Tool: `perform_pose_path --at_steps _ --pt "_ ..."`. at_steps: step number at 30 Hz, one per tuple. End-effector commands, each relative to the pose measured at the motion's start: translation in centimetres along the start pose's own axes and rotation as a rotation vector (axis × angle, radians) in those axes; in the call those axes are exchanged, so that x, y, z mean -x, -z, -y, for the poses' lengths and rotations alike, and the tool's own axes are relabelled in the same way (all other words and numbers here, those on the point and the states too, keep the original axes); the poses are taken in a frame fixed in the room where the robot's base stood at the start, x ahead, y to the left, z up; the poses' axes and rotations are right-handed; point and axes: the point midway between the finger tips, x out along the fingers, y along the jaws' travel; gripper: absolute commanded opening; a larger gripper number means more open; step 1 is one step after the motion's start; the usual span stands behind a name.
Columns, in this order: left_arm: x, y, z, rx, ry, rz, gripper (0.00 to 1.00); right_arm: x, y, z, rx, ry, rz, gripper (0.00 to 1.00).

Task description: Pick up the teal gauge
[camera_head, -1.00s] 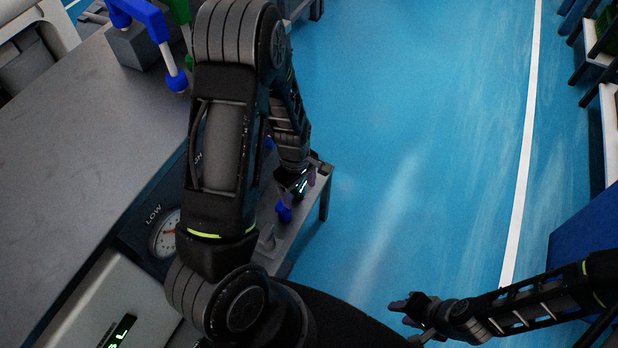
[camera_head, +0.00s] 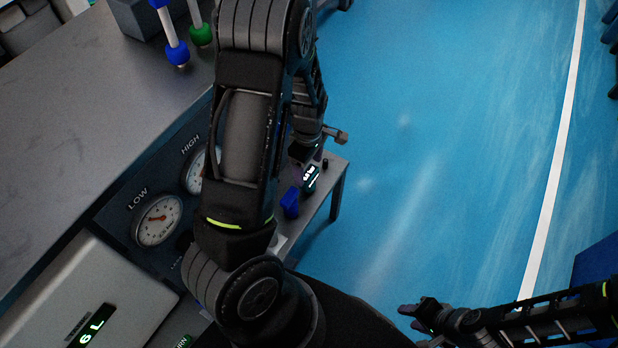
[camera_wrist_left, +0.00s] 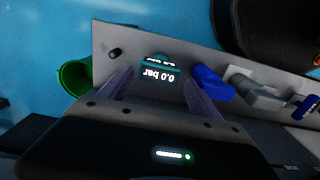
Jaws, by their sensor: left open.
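The teal gauge (camera_wrist_left: 160,68) stands on the grey bench top in the left wrist view, its lit display reading 0.0 bar upside down. In the head view the gauge (camera_head: 311,178) shows as a small dark body with a lit screen, just beside my left gripper (camera_head: 299,172), which is partly hidden by my arm. In the left wrist view my left gripper (camera_wrist_left: 158,92) is open, its two purple-grey fingers on either side of the gauge. I cannot tell if they touch it. My right gripper (camera_head: 411,318) hangs over the blue floor, away from the bench.
A blue fitting (camera_wrist_left: 212,82) and a grey fitting (camera_wrist_left: 255,94) lie right of the gauge in the wrist view; a green cup (camera_wrist_left: 76,77) is at left. In the head view, dial gauges (camera_head: 158,220) and a grey panel stand left. Open blue floor lies right.

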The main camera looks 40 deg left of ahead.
Motion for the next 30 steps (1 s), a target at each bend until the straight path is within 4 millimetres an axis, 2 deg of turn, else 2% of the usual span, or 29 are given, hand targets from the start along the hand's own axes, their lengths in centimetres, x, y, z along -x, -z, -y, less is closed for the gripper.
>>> perform_pose_path --at_steps 6,17,20,27,30 --pt "-2.4 0.0 0.1 0.001 0.003 0.000 0.73 -0.7 0.0 -0.3 0.000 0.000 0.000 0.36" --pt "-2.7 0.0 0.0 0.000 0.001 0.000 0.73 -0.7 0.0 -0.3 0.000 0.000 0.000 0.36" --pt "-3.6 0.0 0.0 0.000 0.002 0.000 0.73 -1.1 0.0 -0.4 0.000 0.000 0.000 0.36" --pt "-7.0 0.0 -0.1 0.000 0.002 0.000 0.73 -2.0 0.0 -0.8 -0.001 0.000 0.000 0.36" --pt "-7.7 0.0 -0.1 0.000 0.001 0.000 0.73 -2.1 0.0 -0.8 -0.001 0.000 0.000 0.36"
